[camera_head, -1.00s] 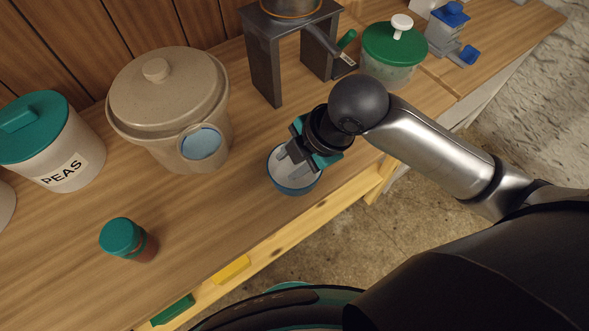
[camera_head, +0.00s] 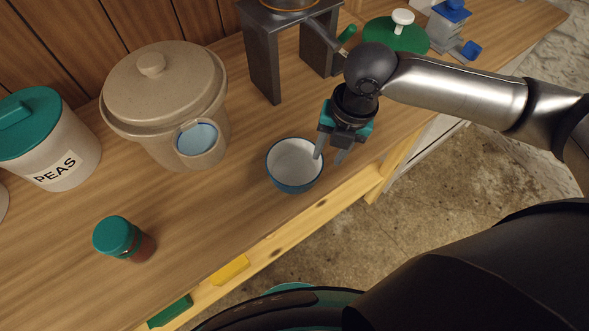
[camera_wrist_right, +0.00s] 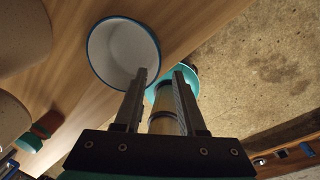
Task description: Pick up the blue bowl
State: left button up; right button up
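The blue bowl (camera_head: 294,165), white inside and blue outside, stands upright on the wooden counter near its front edge. It also shows at the top of the right wrist view (camera_wrist_right: 122,50). My right gripper (camera_head: 329,152) is open and empty at the bowl's right side. In the right wrist view the gripper (camera_wrist_right: 159,76) has one finger overlapping the bowl's rim and the other beyond its outside. Whether a finger touches the bowl, I cannot tell. My left gripper is not in view.
A beige lidded crock (camera_head: 165,95) and a PEAS canister (camera_head: 55,145) stand to the left. A small teal-lidded jar (camera_head: 120,237) is at front left. A dark metal stand (camera_head: 262,60) and green-lidded container (camera_head: 392,37) are behind. Counter between jar and bowl is clear.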

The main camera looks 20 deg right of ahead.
aim_at(319, 171)
jog(key=f, duration=0.2)
jog(key=f+b, duration=0.1)
jog(key=f, duration=0.2)
jog(key=a+f+b, duration=0.1)
jog(key=f, duration=0.2)
jog(key=shift+w+a, duration=0.1)
jog(key=shift+w, duration=0.15)
jog(key=shift+r, duration=0.1)
grip_shut()
dwell(1.0)
